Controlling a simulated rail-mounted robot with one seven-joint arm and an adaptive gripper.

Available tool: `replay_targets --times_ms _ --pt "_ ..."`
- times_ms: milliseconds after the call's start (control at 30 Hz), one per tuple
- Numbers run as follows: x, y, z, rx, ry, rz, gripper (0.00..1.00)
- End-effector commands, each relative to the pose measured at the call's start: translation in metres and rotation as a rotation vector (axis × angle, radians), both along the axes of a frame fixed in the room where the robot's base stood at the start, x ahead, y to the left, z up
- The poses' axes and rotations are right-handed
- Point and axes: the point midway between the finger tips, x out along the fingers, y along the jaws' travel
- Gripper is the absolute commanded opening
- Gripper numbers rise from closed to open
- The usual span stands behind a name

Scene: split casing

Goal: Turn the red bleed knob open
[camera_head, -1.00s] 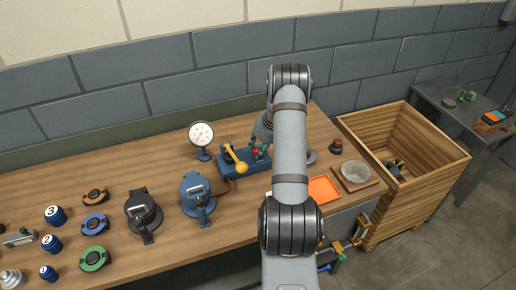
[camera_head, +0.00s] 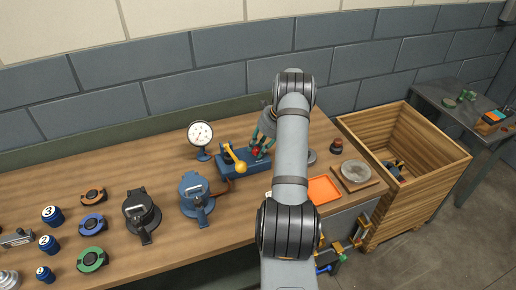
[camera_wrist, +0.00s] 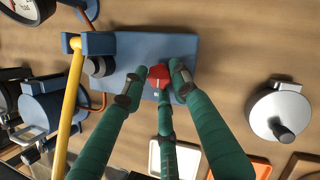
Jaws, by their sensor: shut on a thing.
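The red bleed knob (camera_head: 257,152) sits on the right part of a blue base block (camera_head: 230,171) on the workbench. In the wrist view the red knob (camera_wrist: 159,72) is between the fingertips of my gripper (camera_wrist: 157,82), with the blue block (camera_wrist: 150,48) under it. My green-sleeved fingers are closed around the knob; a finger in front hides its lower part. In the head view my gripper (camera_head: 262,146) is at the knob, and my arm partly covers the area to its right. I cannot read the knob's turn angle.
A yellow lever (camera_head: 237,160) stands close left of the knob on the same block. A pressure gauge (camera_head: 200,134) is behind left. Two capped housings stand to the left, the nearer one blue (camera_head: 195,196). An orange tray (camera_head: 323,190) lies to the right.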

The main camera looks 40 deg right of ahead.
Motion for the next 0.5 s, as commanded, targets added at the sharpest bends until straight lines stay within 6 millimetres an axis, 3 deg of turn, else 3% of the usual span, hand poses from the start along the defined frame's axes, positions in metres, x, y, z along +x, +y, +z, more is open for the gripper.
replay_targets --times_ms 33,67,100,500 --pt "0.0026 -0.0025 0.0032 -0.007 -0.008 -0.002 0.02" --pt "0.0027 -0.0026 0.0032 -0.007 -0.008 -0.002 0.29" --pt "0.0026 -0.0025 0.0032 -0.007 -0.008 -0.002 0.32" --pt "-0.0007 -0.0031 0.0098 -0.005 -0.006 -0.004 0.34"
